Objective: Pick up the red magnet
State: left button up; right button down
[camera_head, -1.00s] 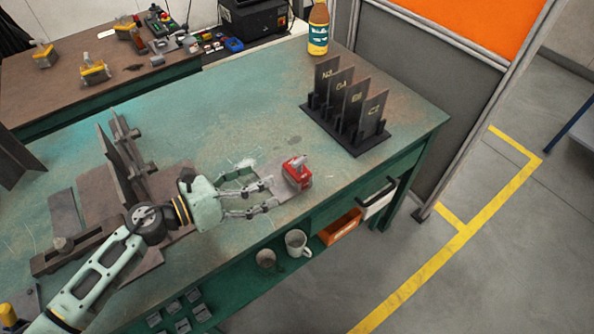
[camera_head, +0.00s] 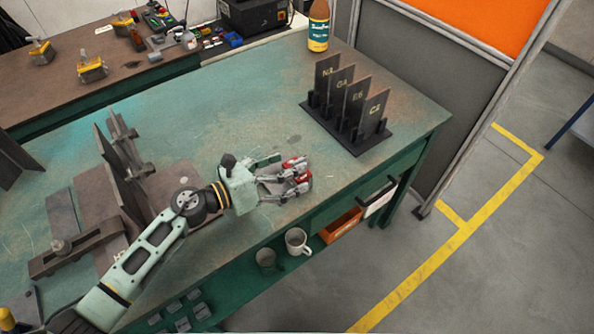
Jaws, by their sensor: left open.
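The red magnet (camera_head: 296,163) sits on the green workbench (camera_head: 225,110), near its front edge and right of the middle. My left gripper (camera_head: 300,177) reaches in from the left, with its fingers at the magnet. The fingers cover much of the magnet, and only bits of red show around them. The gripper is open. I cannot tell whether the fingers touch the magnet. My right gripper is not in view.
A black rack (camera_head: 352,125) with several dark labelled plates stands behind and right of the magnet. A bottle (camera_head: 318,28) stands at the back edge. Steel fixture parts (camera_head: 125,165) are on the left. Mugs (camera_head: 297,241) and an orange bin (camera_head: 341,226) are below the benchtop.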

pick_arm(q)
jog(key=shift+c, duration=0.6)
jog(key=shift+a, duration=0.1)
grip_shut()
jog(key=shift+w+r, duration=0.1)
jog(key=shift+w, duration=0.05)
